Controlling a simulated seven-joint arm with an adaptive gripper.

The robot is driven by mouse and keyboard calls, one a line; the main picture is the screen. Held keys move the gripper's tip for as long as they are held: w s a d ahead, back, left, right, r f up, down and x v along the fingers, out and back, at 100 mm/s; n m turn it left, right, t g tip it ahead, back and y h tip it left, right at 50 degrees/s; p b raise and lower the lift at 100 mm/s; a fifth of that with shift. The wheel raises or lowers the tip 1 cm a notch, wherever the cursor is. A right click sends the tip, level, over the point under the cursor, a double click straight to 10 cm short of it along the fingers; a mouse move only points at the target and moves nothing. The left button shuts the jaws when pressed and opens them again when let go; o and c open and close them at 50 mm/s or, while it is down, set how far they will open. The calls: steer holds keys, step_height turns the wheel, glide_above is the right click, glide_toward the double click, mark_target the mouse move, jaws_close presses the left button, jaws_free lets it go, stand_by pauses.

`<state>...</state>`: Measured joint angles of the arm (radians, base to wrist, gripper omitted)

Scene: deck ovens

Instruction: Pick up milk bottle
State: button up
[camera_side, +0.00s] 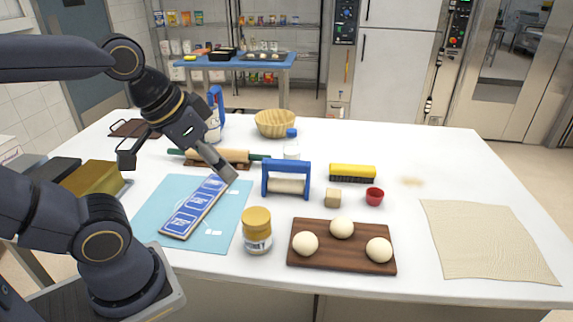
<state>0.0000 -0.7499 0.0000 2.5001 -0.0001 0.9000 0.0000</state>
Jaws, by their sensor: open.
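The milk bottle (291,151) looks like the small white bottle with a blue cap. It stands upright near the middle of the white table, and its lower part is partly hidden behind a blue-framed roller (287,164). My gripper (165,152) is to the left of the bottle, above the table, near the rolling pin and the blue mat. It is open and well apart from the bottle. A grey flat piece (216,162) shows beside its right side; I cannot tell whether it belongs to the gripper.
A rolling pin (230,156) lies left of the bottle, and a wicker basket (275,123) stands behind it. A yellow-lidded jar (257,230), a yellow brush (352,172), a red cup (374,196) and a dough board (340,262) stand nearby. The table's back right is clear.

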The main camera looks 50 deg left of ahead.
steer(key=w+a+r+n+t, duration=0.2)
steer(key=w+a+r+n, duration=0.15)
steer(key=w+r, duration=0.4)
steer(key=n+g+y, duration=0.2)
steer(key=n+y, duration=0.2)
steer(key=n, duration=0.2)
glide_above(292, 131)
steer(key=s+d, duration=0.6)
steer(key=s, duration=0.1)
step_height(292, 131, down, 3)
steer(key=shift+m+g, duration=0.25)
steer(key=shift+g, duration=0.45)
steer(key=x, duration=1)
steer(key=d+x, duration=0.1)
steer(key=x, duration=0.4)
steer(key=shift+s+a+f, duration=0.15)
steer(key=shift+f, duration=0.3)
steer(key=shift+x, duration=3.05)
steer(key=shift+r, duration=0.1)
jaws_close()
